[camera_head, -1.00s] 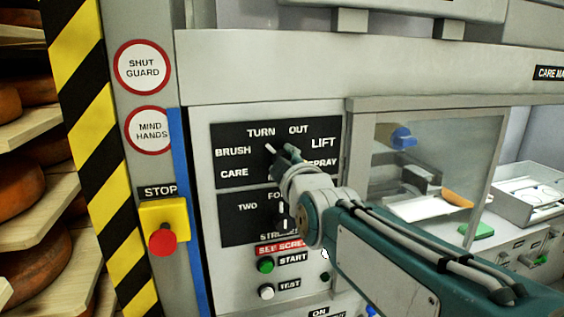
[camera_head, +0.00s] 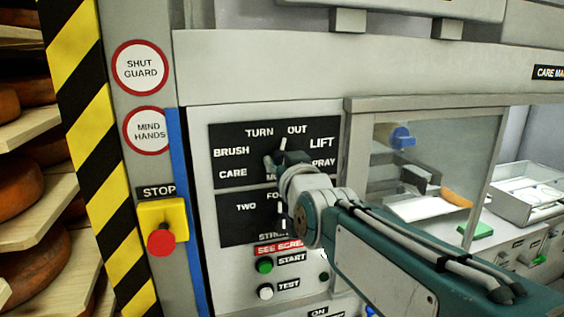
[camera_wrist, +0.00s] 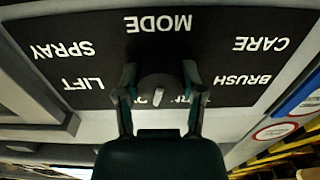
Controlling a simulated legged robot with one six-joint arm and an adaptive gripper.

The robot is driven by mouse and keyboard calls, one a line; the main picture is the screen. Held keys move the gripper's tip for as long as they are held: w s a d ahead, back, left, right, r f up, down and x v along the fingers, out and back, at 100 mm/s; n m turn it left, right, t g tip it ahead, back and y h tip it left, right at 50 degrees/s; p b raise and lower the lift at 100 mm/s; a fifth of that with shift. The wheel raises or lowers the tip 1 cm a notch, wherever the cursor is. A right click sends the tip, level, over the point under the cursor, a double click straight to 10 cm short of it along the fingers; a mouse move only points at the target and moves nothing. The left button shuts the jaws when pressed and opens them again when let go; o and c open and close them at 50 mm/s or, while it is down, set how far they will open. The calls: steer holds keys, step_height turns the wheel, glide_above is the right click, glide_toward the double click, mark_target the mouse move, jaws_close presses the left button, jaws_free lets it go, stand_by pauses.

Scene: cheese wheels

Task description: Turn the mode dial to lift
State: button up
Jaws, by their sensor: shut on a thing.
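The mode dial (camera_head: 283,145) is on a black panel (camera_head: 228,166) in the head view. Its white pointer points up, between TURN and OUT, to the left of the LIFT label (camera_head: 322,144). My gripper (camera_head: 284,161) reaches in from the lower right and covers most of the dial and the MODE label. In the wrist view the panel is upside down. My gripper (camera_wrist: 159,80) has one finger on each side of the dark dial (camera_wrist: 158,92), shut on it. The LIFT label (camera_wrist: 83,84) is at the left; TURN is partly hidden by the gripper.
A second black panel (camera_head: 228,225) below has another selector, partly behind my arm. START (camera_head: 265,266) and TEST (camera_head: 265,291) buttons are under it. A red stop button (camera_head: 161,242) is at the left. A clear guard window (camera_head: 470,150) is at the right.

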steer(key=m, duration=0.5)
steer(key=shift+f+m, duration=0.3)
steer(key=shift+f, duration=0.1)
steer(key=m, duration=0.5)
steer(key=shift+m, duration=0.4)
steer(key=o, duration=1.1)
steer(key=shift+a+r, duration=0.1)
steer(key=shift+o, duration=0.2)
steer(key=shift+r, duration=0.1)
